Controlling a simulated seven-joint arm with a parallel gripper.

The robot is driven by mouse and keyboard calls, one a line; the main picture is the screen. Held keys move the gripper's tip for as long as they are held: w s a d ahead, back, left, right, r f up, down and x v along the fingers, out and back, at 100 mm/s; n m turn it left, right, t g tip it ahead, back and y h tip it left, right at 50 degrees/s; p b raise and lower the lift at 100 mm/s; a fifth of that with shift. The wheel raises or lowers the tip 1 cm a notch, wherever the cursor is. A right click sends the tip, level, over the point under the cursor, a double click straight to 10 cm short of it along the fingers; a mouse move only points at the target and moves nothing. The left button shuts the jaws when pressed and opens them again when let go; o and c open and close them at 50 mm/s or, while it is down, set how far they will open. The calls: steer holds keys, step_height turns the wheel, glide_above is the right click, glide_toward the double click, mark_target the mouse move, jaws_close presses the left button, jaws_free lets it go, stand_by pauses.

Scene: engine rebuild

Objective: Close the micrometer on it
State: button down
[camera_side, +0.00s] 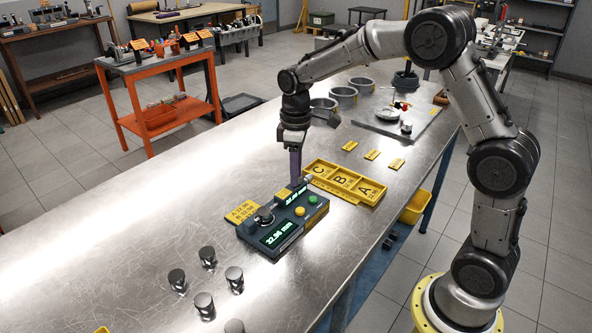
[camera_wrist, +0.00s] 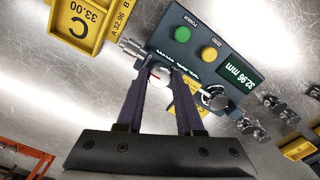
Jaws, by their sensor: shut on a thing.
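The micrometer (camera_side: 283,222) is a dark bench unit with a green and a yellow button and a lit display reading 32.96 mm. It also shows in the wrist view (camera_wrist: 205,55). A short metal cylinder (camera_side: 264,215) sits at its near-left end, and in the wrist view (camera_wrist: 215,97) beside the display. My gripper (camera_side: 295,180) points down at the far end of the micrometer. In the wrist view its fingers (camera_wrist: 165,75) are closed around a small pale part with red on it, at the micrometer; the fingers partly hide it. A metal spindle (camera_wrist: 132,46) sticks out nearby.
A yellow tray (camera_side: 361,199) with compartments C, B and A stands behind the micrometer. A yellow label card (camera_side: 241,212) lies beside it. Several loose metal cylinders (camera_side: 207,257) stand at the front left. The left of the steel bench (camera_side: 130,215) is clear.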

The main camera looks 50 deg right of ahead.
stand_by(0.3)
steer(key=c, duration=0.5)
jaws_free()
steer(key=shift+c, duration=0.2)
step_height(320, 180, up, 14)
